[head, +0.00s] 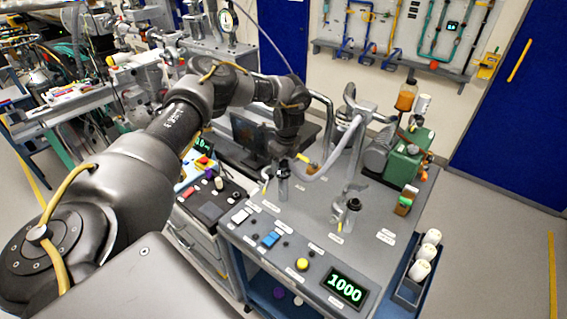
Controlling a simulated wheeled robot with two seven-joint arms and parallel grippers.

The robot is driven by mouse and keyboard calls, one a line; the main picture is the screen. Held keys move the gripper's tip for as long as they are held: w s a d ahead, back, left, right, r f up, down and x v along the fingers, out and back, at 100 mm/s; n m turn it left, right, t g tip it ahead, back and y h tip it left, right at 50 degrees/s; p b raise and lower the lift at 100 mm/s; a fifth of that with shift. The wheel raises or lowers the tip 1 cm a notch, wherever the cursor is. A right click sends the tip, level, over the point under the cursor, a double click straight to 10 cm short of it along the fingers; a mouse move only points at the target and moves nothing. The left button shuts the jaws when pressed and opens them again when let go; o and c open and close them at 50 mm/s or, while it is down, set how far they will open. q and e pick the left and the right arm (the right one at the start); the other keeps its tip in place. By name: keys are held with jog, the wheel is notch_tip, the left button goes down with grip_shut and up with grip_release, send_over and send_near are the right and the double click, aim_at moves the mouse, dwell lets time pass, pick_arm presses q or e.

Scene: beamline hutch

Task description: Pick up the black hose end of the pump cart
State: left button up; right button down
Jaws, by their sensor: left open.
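The pump cart (375,250) has a grey top with a lit display reading 1000. A pale grey hose (335,143) arcs from the metal pipework at the back of the cart down to the left. Its lower end is close to my left gripper (285,157), which points down over the cart's left part and is open. A dark-topped upright fitting (283,187) stands just below the gripper. The black hose end is not clearly distinguishable; the gripper may partly hide it. I cannot tell whether the fingers touch it. My right gripper is not in view.
A second black-topped fitting (353,205) stands mid-cart. A green pump (408,156) with bottles is at the back right. White-capped bottles sit in a side rack (405,288). A control panel (211,203) adjoins the left. Floor to the right is clear.

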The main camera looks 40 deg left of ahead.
pick_arm(q)
jog(key=shift+c, duration=1)
jog(key=c, duration=1)
jog(key=shift+o, duration=0.2)
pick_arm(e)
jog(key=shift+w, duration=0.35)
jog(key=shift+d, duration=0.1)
